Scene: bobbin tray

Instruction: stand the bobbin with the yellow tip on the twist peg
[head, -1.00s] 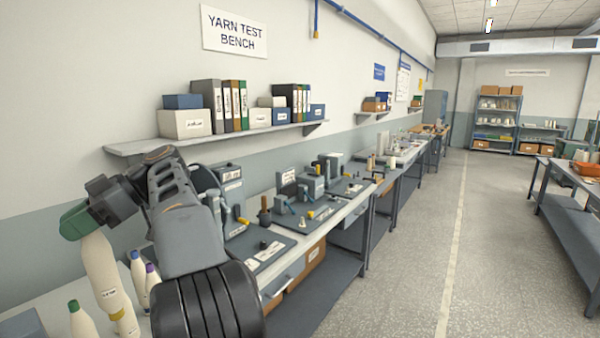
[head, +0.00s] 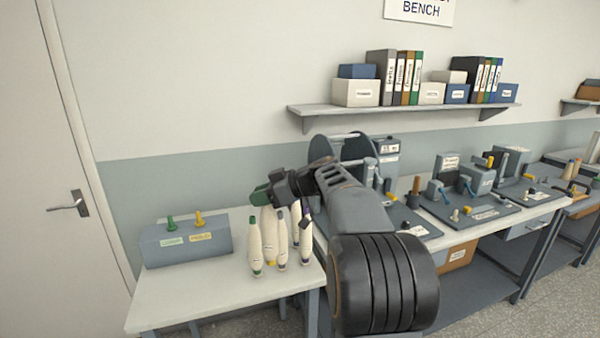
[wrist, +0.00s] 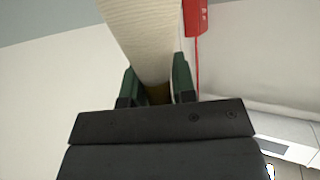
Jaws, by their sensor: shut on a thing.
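My gripper (head: 262,194), with green fingers, is shut on a cream bobbin (head: 270,238) that hangs below it. In the wrist view the bobbin (wrist: 140,40) runs away from the fingers, and a yellowish end (wrist: 158,93) shows between them. In the head view the fingers hide that end. A yellow patch shows low by the hanging bobbin; I cannot tell what it belongs to. No label reading twist is legible, so I cannot tell which peg is the twist peg. A brown upright peg (head: 416,186) stands on a bench station.
A green-tipped bobbin (head: 254,250) and a purple-tipped bobbin (head: 305,238) stand close by the held one. A grey box (head: 187,246) with a green and a yellow knob is at left. Stations on dark plates (head: 470,212) line the bench at right. A shelf (head: 400,107) hangs above.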

